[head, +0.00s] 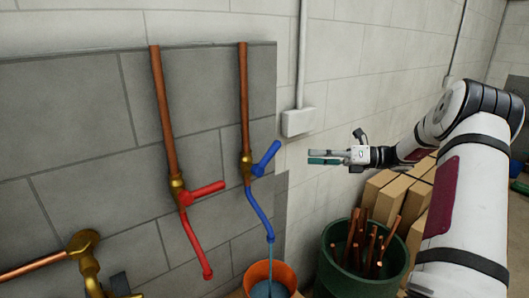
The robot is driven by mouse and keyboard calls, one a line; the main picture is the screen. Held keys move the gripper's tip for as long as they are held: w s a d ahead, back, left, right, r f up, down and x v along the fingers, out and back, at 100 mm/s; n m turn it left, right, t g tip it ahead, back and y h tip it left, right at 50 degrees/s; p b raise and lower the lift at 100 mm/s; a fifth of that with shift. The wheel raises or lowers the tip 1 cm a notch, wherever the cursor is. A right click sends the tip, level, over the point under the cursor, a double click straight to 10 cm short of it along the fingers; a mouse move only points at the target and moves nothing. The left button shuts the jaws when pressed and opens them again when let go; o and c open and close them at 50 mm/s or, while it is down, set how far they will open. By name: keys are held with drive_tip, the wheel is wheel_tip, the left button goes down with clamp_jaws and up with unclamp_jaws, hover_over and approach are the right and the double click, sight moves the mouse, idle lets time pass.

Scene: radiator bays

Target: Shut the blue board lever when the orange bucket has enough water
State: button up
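The blue lever (266,158) sits on a brass valve at the foot of the right copper pipe (244,95) and points up and to the right. A blue spout (259,211) curves down from the valve, and a thin stream of water shows below its end. The orange bucket (285,272) stands under it with bluish water inside; its lower part is cut off by the frame edge, so the level is hard to judge. My gripper (312,157) is right of the blue lever, apart from it, fingers towards it. It is seen side-on, so its opening is unclear.
A red lever (205,193) with a red spout (196,245) is left of the blue one. A brass fitting (84,255) is lower left. A green tub (347,273) of copper pipes and cardboard boxes (384,190) stand right. A grey wall box (298,122) is above my gripper.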

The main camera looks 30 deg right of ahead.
sight(272, 152)
drive_tip(key=p+x, duration=0.2)
drive_tip(key=x, duration=1.1)
drive_tip(key=shift+w+a+p, duration=0.15)
drive_tip(key=shift+w+p, duration=0.05)
drive_tip(key=shift+p, duration=0.2)
clamp_jaws()
